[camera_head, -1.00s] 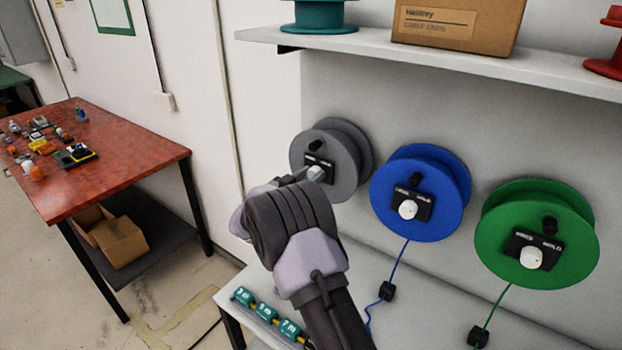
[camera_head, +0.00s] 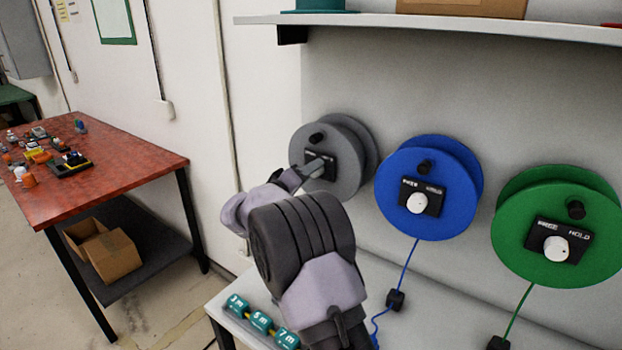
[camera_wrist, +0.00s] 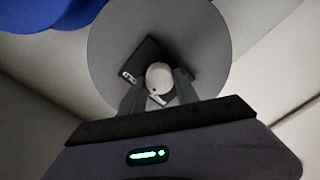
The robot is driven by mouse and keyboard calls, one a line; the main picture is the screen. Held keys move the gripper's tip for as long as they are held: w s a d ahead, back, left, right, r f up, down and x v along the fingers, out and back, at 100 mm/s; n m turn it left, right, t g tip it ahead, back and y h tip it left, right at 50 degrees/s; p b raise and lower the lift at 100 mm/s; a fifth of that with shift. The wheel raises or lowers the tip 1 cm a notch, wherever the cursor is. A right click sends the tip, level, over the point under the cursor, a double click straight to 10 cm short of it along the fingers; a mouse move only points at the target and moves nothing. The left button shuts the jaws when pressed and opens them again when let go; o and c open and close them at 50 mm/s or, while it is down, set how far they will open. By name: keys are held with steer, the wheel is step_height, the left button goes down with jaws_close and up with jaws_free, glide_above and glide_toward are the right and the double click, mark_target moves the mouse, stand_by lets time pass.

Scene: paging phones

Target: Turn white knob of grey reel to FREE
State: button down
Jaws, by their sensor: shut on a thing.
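The grey reel (camera_head: 343,140) is mounted on the wall at the left end of a row of three reels. Its black plate carries the white knob, which shows in the wrist view (camera_wrist: 158,77) with a dark mark on its lower edge. In the head view the fingers hide the knob.
A blue reel (camera_head: 452,160) and a green reel (camera_head: 578,200) hang to the right, each with a white knob and cord. A shelf (camera_head: 480,27) runs above. Teal length blocks (camera_head: 262,321) sit on the bench below. A red table (camera_head: 110,172) stands at left.

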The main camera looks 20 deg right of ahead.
steer(key=shift+f+n+b, duration=0.1)
steer(key=shift+n+b, duration=0.2)
steer(key=shift+n, duration=3.2)
steer(key=c, duration=0.9)
jaws_free()
steer(key=shift+a, duration=0.1)
steer(key=p+v, duration=0.3)
steer(key=v, duration=1.4)
steer(key=shift+s+a, duration=0.1)
steer(key=shift+a, duration=0.05)
